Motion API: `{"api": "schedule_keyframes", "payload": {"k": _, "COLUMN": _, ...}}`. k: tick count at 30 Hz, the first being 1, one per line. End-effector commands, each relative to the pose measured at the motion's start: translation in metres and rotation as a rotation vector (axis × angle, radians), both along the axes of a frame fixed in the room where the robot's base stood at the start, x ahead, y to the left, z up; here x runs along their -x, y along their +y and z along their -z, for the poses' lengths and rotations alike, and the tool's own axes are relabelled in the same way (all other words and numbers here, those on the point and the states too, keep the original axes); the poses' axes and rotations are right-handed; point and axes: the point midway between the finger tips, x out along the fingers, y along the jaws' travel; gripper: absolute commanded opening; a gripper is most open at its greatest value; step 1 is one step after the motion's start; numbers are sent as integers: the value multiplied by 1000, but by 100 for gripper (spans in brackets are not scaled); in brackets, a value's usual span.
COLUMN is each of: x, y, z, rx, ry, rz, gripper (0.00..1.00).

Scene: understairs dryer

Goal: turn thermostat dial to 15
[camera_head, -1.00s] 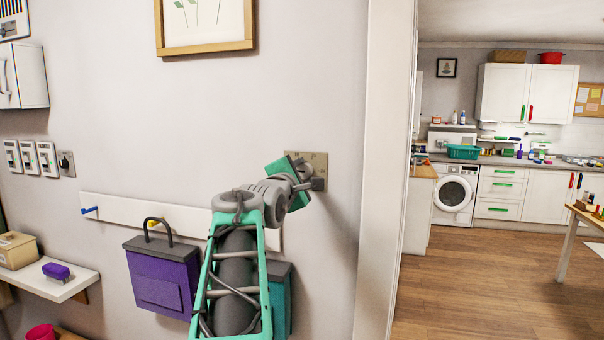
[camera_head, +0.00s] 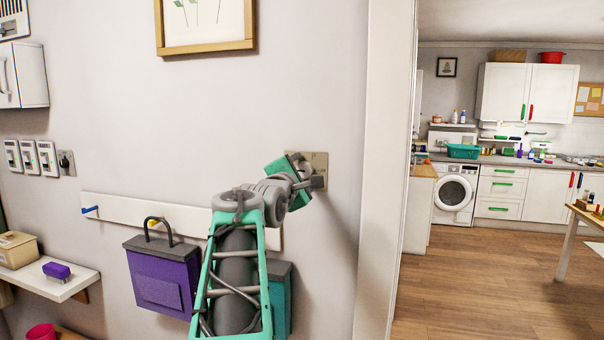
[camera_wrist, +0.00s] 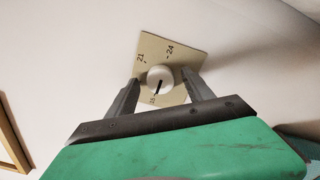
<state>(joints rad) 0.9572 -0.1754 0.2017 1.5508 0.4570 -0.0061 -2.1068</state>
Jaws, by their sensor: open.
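The thermostat plate (camera_head: 320,160) is a beige square on the wall beside the white door frame, partly hidden by my arm in the head view. In the wrist view the plate (camera_wrist: 176,50) carries the marks 21 and 24 and a smaller mark near its lower edge that is hard to read. A round white dial (camera_wrist: 160,78) with a dark pointer line sits at its middle; the line slants to the lower left. My gripper (camera_wrist: 161,82) is open, one grey finger on each side of the dial. I cannot tell whether either finger touches it.
A white rail with hooks (camera_head: 120,209) holds a purple bag (camera_head: 162,280) and a teal one (camera_head: 279,300) below my arm. A white door frame (camera_head: 383,170) stands right of the plate. A wooden picture frame (camera_head: 205,47) hangs above.

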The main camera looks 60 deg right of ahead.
Motion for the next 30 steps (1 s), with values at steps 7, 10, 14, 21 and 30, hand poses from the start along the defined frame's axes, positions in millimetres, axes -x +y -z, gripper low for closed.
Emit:
{"api": "schedule_keyframes", "payload": {"k": 7, "x": 1, "y": 12, "z": 2, "rx": 1, "ry": -1, "rz": -2, "gripper": 60}}
{"api": "schedule_keyframes", "payload": {"k": 10, "x": 4, "y": 32, "z": 3, "rx": 2, "ry": -2, "rz": -4, "gripper": 60}}
{"api": "schedule_keyframes", "payload": {"k": 14, "x": 8, "y": 58, "z": 3, "rx": 1, "ry": -2, "rz": -3, "gripper": 60}}
{"api": "schedule_keyframes", "payload": {"k": 21, "x": 12, "y": 78, "z": 1, "rx": -1, "ry": 0, "rz": -1, "gripper": 60}}
{"api": "schedule_keyframes", "payload": {"k": 30, "x": 12, "y": 77, "z": 0, "rx": 0, "ry": 0, "rz": 0, "gripper": 60}}
